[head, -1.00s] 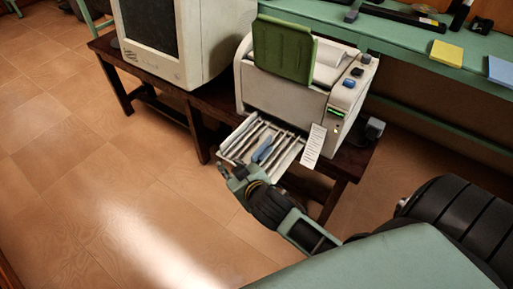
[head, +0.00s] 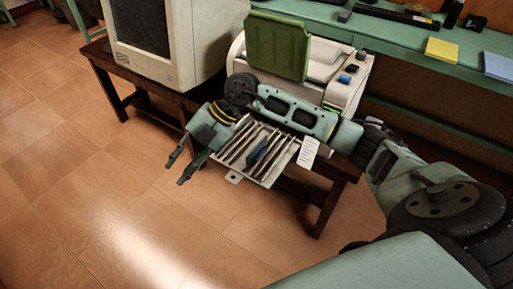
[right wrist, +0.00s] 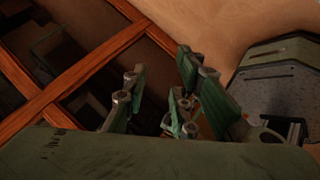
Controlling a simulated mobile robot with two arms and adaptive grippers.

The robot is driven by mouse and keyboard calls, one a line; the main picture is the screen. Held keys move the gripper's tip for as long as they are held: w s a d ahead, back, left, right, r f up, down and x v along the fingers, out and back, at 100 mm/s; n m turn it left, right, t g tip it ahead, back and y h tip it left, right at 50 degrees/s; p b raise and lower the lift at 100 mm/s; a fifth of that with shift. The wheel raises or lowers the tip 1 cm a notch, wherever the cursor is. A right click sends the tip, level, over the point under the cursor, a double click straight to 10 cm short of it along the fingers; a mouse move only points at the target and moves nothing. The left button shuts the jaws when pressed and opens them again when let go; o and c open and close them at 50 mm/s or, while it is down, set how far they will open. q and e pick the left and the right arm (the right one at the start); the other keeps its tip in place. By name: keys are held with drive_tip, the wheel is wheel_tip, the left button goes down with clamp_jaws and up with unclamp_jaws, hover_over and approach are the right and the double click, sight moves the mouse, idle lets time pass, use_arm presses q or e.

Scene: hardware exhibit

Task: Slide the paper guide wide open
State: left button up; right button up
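The white printer (head: 345,92) stands on a dark wooden table, its ribbed paper tray (head: 271,178) sticking out at the front. A small blue-grey paper guide (head: 257,155) sits between the ribs, near the tray's middle. My right arm reaches across above the tray and hides its back and part of the printer front. My right gripper (head: 176,173) is open and empty, left of the tray, its fingers pointing down-left and apart from the guide. Its spread fingers also show in the right wrist view (right wrist: 158,92). My left gripper is not in view.
The green lid (head: 278,45) stands raised on the printer. A white tag (head: 308,153) hangs at the tray's right. An old monitor (head: 160,45) stands left of the printer. A green shelf (head: 400,35) runs behind. The tiled floor at left is clear.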

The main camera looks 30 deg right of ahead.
drive_tip(key=w+d+f+m+h, duration=0.15)
drive_tip(key=d+h, duration=0.45)
drive_tip(key=d, duration=0.8)
drive_tip(key=r+m+g+h, duration=0.1)
drive_tip(key=m+h, duration=0.2)
hover_over(257, 145)
drive_tip(key=shift+a+r+b, duration=0.1)
drive_tip(key=shift+b, duration=0.25)
drive_tip(key=shift+f, duration=0.35)
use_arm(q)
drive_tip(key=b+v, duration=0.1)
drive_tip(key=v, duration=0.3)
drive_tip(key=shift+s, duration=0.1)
use_arm(e)
wheel_tip(257, 145, down, 7)
drive_tip(key=shift+r, duration=0.1)
drive_tip(key=shift+c, duration=0.3)
clamp_jaws()
